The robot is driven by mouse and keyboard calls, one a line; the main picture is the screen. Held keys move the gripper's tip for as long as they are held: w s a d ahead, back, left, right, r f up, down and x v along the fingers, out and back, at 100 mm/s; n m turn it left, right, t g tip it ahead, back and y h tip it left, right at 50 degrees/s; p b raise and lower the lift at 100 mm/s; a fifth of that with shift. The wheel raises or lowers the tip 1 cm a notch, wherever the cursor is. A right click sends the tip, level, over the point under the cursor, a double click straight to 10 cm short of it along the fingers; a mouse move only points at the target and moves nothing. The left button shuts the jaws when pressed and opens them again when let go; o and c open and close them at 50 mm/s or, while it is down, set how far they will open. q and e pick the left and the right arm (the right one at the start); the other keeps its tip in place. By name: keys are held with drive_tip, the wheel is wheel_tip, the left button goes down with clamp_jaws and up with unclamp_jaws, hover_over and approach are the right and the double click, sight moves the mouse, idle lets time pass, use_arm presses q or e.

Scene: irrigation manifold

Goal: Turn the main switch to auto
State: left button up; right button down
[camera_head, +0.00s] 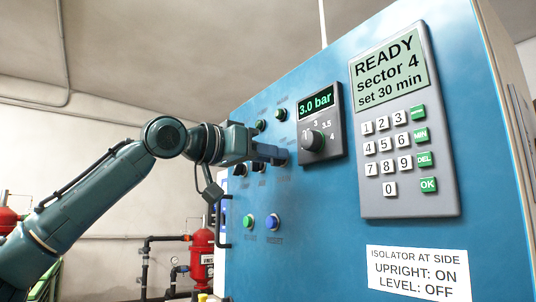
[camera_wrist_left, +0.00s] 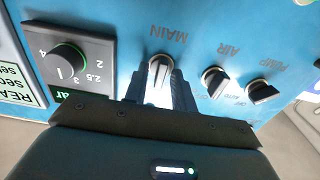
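The main switch (camera_wrist_left: 160,66) is a rotary knob with a pale rim under the label MAIN, on the blue cabinet front (camera_head: 320,205). In the left wrist view the fingers of my left gripper (camera_wrist_left: 161,84) lie on both sides of its handle, with no clear gap at the tips. In the head view my left gripper (camera_head: 278,155) reaches the panel from the left and hides the main switch. The position marks around the switch are covered by the fingers, so its setting is not readable. My right gripper is not in view.
The AIR switch (camera_wrist_left: 214,79) and PUMP switch (camera_wrist_left: 261,91) sit close beside the main switch. The pressure dial (camera_head: 314,140) shows 3.0 bar, and the keypad (camera_head: 402,150) reads READY. Green (camera_head: 248,222) and blue (camera_head: 272,222) buttons sit below my gripper.

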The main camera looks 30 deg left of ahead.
use_arm(q)
drive_tip(key=c, duration=0.5)
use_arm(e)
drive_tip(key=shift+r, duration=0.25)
use_arm(q)
drive_tip(key=shift+d+m+p, duration=0.1)
drive_tip(key=shift+m+p, duration=4.3)
drive_tip(key=shift+m, duration=0.2)
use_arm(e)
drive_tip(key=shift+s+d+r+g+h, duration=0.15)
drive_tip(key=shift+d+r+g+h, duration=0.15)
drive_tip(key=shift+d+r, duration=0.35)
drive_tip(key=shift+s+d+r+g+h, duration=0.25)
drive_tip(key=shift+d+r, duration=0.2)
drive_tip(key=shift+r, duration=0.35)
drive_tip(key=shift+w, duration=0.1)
